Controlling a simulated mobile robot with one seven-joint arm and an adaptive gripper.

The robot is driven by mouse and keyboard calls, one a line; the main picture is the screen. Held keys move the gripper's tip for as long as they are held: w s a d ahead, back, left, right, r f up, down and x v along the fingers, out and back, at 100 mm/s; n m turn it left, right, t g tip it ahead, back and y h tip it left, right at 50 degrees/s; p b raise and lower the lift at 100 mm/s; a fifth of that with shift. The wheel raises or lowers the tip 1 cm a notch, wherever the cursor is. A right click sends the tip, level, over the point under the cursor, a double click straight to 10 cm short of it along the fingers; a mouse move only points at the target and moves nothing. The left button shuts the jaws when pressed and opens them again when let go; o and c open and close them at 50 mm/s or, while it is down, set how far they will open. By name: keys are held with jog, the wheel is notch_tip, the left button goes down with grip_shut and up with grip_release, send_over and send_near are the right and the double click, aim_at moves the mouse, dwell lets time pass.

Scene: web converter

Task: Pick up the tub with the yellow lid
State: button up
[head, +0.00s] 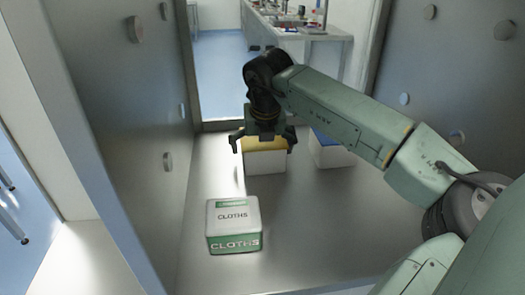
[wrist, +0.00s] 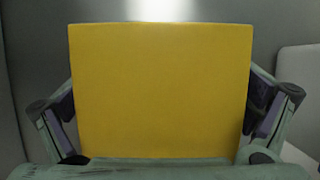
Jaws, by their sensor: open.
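The tub with the yellow lid (head: 265,166) stands on the metal floor of the chamber, a white box-shaped tub partly hidden by my gripper in the head view. Its yellow lid (wrist: 160,90) fills most of the wrist view. My gripper (head: 263,142) is open directly above the tub, pointing down. In the wrist view its fingers (wrist: 160,125) show at the left and right sides of the lid. I cannot tell whether they touch the tub.
A white tub with a blue lid (head: 332,155) stands close to the right. A white and green cloths box (head: 233,226) is nearer the front left. Metal walls (head: 130,110) with round knobs rise on both sides. The floor (head: 330,225) at front right is clear.

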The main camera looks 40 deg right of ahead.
dwell(0.5)
jog(key=shift+f, duration=0.1)
jog(key=c, duration=1)
